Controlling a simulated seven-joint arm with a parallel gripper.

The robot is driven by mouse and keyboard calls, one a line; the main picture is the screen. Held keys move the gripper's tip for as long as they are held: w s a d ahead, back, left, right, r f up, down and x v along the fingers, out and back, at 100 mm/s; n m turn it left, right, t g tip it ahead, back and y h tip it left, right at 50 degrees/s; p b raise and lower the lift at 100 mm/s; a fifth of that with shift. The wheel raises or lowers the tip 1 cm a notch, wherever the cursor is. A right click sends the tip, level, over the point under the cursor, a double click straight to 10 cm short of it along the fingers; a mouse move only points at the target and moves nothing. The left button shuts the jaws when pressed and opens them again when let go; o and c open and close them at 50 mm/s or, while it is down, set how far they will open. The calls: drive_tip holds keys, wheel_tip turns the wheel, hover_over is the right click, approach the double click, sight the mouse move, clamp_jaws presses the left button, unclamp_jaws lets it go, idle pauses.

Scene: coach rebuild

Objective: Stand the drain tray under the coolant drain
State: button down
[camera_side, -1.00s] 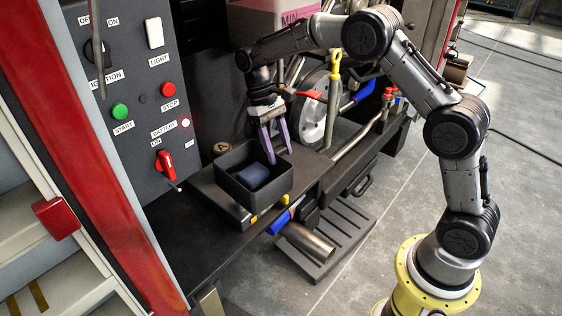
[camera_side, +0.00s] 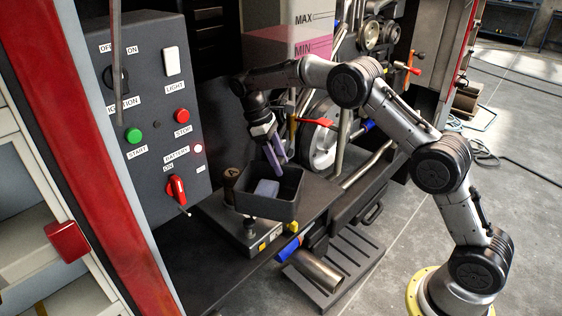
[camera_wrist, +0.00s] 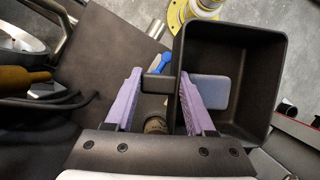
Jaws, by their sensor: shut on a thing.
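The drain tray appears to be the black square open box (camera_side: 269,205), with a blue-grey block (camera_side: 266,189) inside. My gripper (camera_side: 276,166) is shut on the tray's wall, one purple finger inside and the other outside. The wrist view shows the tray (camera_wrist: 268,75) at the right of my gripper (camera_wrist: 160,80). The tray hangs roughly level, a little above a grey plate (camera_side: 222,222) on the bench. What looks like the coolant drain, a metal pipe (camera_side: 319,270) with a blue lever (camera_side: 289,249), sits low at the bench front.
A brown round cap (camera_side: 231,178) stands behind the tray's left. The switch panel (camera_side: 150,130) is close on the left. A ribbed dark step (camera_side: 350,265) lies below the bench front. Hoses and a red lever (camera_side: 317,122) crowd the back right. Open floor lies at right.

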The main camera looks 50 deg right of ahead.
drive_tip(key=w+d+f+n+t+h, duration=0.1)
drive_tip(key=w+d+f+n+t, duration=0.3)
drive_tip(key=w+n, duration=0.5)
drive_tip(key=w+d+f+n+t, duration=0.3)
drive_tip(key=w+d+n, duration=0.1)
drive_tip(key=n, duration=0.8)
drive_tip(key=shift+n, duration=0.3)
drive_tip(key=shift+w+a+f, duration=0.1)
drive_tip(key=shift+f, duration=1.65)
drive_tip(key=shift+w+f, duration=0.1)
drive_tip(key=shift+f, duration=1.65)
drive_tip(key=shift+f, duration=0.55)
drive_tip(key=shift+c, duration=0.8)
unclamp_jaws()
drive_tip(key=shift+f, duration=0.1)
